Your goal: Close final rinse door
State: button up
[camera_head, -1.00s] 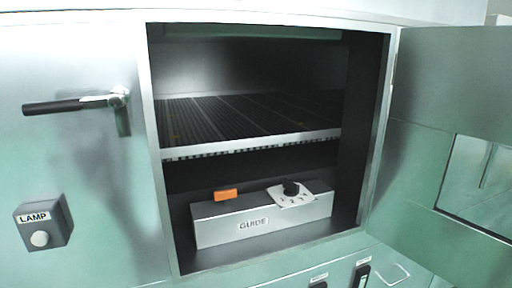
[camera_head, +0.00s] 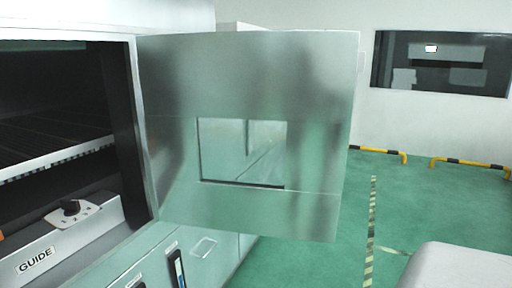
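The door (camera_head: 250,85) stands wide open, swung out to the right of the cabinet opening. It is a pale green metal panel with a rectangular window (camera_head: 243,150), hinged along its left edge on the cabinet frame (camera_head: 140,130). My gripper is not in view. A pale rounded shape, perhaps part of my own body, shows at the lower right.
Below the opening, the cabinet front has black handles (camera_head: 178,268) and a thin outlined plate (camera_head: 204,247). Green floor lies open to the right, with a striped line (camera_head: 371,225). Yellow-black barriers (camera_head: 380,153) stand near the far wall, under a dark window (camera_head: 440,65).

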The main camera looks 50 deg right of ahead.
aim_at(306, 79)
jog(key=k, duration=0.85)
jog(key=k+u, duration=0.15)
jog(key=u, duration=1.05)
jog(key=l+u, duration=0.2)
jog(key=l, duration=0.2)
jog(key=k+l+u, duration=0.2)
jog(key=l, duration=0.2)
jog(key=k+l, duration=0.1)
jog(key=l, duration=0.45)
jog(key=k+l, duration=0.1)
jog(key=l, duration=0.45)
jog(key=k+l, duration=0.15)
jog(key=l, duration=0.45)
jog(key=k+l, duration=0.1)
jog(key=l, duration=0.45)
jog(key=k+l, duration=0.1)
jog(key=l, duration=0.45)
jog(key=k+l, duration=0.1)
jog(key=l, duration=0.45)
jog(key=k+l, duration=0.1)
jog(key=l, duration=0.5)
jog(key=k+l, duration=0.15)
jog(key=l, duration=0.4)
